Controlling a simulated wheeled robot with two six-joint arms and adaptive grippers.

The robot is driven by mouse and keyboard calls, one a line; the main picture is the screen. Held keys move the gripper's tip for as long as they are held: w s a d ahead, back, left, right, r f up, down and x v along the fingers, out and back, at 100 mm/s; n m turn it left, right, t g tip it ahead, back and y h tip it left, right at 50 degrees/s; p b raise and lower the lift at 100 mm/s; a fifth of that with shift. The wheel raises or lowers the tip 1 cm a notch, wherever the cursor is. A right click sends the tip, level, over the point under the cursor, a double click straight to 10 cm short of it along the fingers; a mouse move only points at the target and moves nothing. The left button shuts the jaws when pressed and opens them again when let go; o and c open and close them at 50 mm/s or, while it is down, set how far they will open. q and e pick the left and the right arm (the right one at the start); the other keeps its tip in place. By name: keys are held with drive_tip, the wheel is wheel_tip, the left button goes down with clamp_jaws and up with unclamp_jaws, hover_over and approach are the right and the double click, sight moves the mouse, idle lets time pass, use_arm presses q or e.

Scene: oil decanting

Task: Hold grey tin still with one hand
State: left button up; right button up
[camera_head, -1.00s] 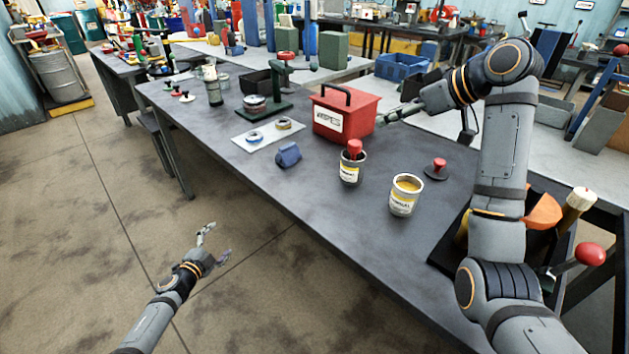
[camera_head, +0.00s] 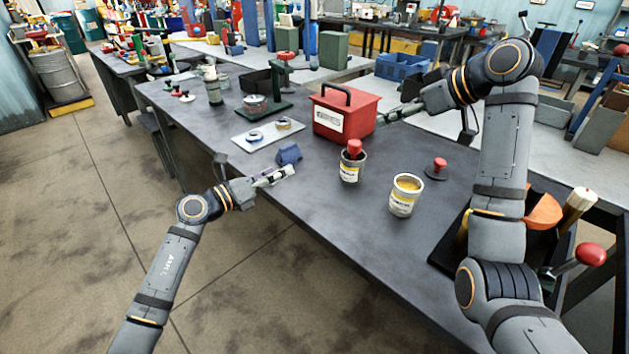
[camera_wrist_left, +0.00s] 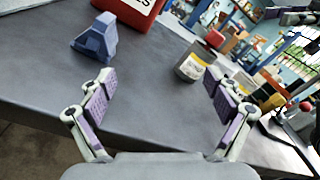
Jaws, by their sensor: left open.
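The grey tin (camera_head: 350,173), with a yellow and white label, stands upright on the dark workbench with a red-topped object at its mouth. It also shows in the left wrist view (camera_wrist_left: 191,67), beyond my fingers and right of centre. My left gripper (camera_head: 283,174) is at the bench's near edge, left of the tin and apart from it. Its two fingers are spread and empty in the left wrist view (camera_wrist_left: 163,95). My right gripper (camera_head: 388,117) is beside the red box, behind the tin; its finger opening is too small to judge.
A second tin (camera_head: 405,196) with yellow contents stands right of the grey tin. A blue block (camera_head: 289,154) lies close to my left gripper. A red box (camera_head: 341,121) stands behind. A red-knobbed piece (camera_head: 437,169) is to the right. Bench between left gripper and tin is clear.

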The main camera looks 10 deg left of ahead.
sight(343, 169)
use_arm(q)
drive_tip(key=d+m, duration=0.2)
drive_tip(key=d, duration=0.1)
drive_tip(key=s+d+m+g+h, duration=0.1)
drive_tip(key=d+m, duration=0.5)
drive_tip(key=d, duration=0.1)
drive_tip(key=shift+s+f+h, duration=0.2)
drive_tip(key=shift+h, duration=0.2)
drive_tip(key=x, duration=1)
drive_tip(key=shift+w+d+f, duration=0.1)
drive_tip(key=shift+d, duration=0.1)
drive_tip(key=c, duration=1.3)
drive_tip(key=shift+c, duration=0.2)
drive_tip(key=o, duration=1.3)
